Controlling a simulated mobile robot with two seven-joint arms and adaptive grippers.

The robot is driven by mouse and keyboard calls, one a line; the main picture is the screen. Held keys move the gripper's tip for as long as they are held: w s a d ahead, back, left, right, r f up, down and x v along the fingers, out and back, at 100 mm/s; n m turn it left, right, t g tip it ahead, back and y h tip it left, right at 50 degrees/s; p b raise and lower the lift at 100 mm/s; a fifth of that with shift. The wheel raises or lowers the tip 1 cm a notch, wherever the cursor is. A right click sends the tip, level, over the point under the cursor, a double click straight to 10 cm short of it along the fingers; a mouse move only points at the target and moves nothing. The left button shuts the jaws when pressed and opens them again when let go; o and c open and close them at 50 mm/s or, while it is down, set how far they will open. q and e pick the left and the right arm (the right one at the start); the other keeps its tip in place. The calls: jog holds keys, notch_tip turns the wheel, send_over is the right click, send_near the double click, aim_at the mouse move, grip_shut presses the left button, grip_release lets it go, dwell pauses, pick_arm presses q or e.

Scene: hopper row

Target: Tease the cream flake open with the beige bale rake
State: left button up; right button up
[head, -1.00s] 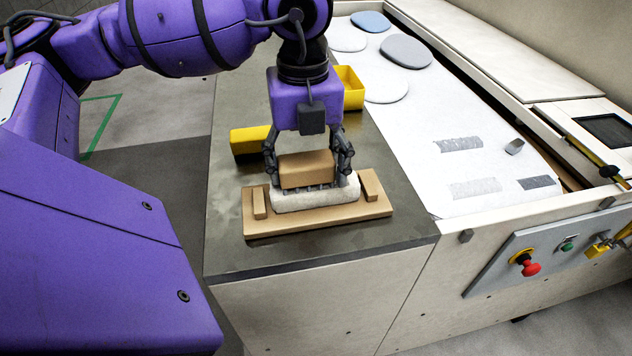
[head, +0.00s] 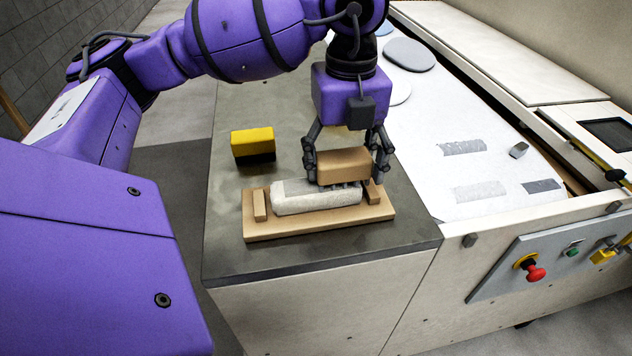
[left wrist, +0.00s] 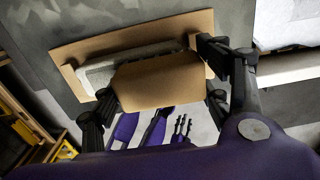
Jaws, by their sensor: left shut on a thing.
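The beige bale rake (head: 343,165) is a block with short dark tines below. My left gripper (head: 346,170) is shut on it, one finger at each end. The cream flake (head: 300,199) is a long pale slab lying on a tan board (head: 290,232). The rake is over the flake's right part, its tines at the flake's top; how deep they sit I cannot tell. In the left wrist view the rake (left wrist: 155,82) hides much of the flake (left wrist: 97,78).
The board has raised end blocks (head: 260,205) on both sides of the flake. A yellow and black block (head: 253,144) stands behind it on the dark worktop (head: 230,240). A white surface with grey patches (head: 463,147) lies to the right, beside a panel with a red button (head: 536,273).

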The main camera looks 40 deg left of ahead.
pick_arm(q)
jog(key=shift+w+d, duration=0.65)
jog(key=shift+w, duration=0.1)
pick_arm(e)
jog(key=shift+r, duration=0.1)
jog(key=shift+w+a, duration=0.1)
jog(key=shift+w, duration=0.05)
pick_arm(q)
jog(key=shift+w+d, duration=0.15)
jog(key=shift+w, duration=0.1)
pick_arm(e)
jog(key=shift+r, duration=0.2)
pick_arm(q)
jog(key=shift+s+a+p, duration=0.45)
jog(key=shift+s+a, duration=0.65)
jog(key=shift+s, duration=0.2)
jog(key=shift+s+a, duration=0.35)
jog(key=shift+s, duration=0.1)
pick_arm(e)
jog(key=shift+w+r, duration=0.3)
jog(key=shift+r, duration=0.1)
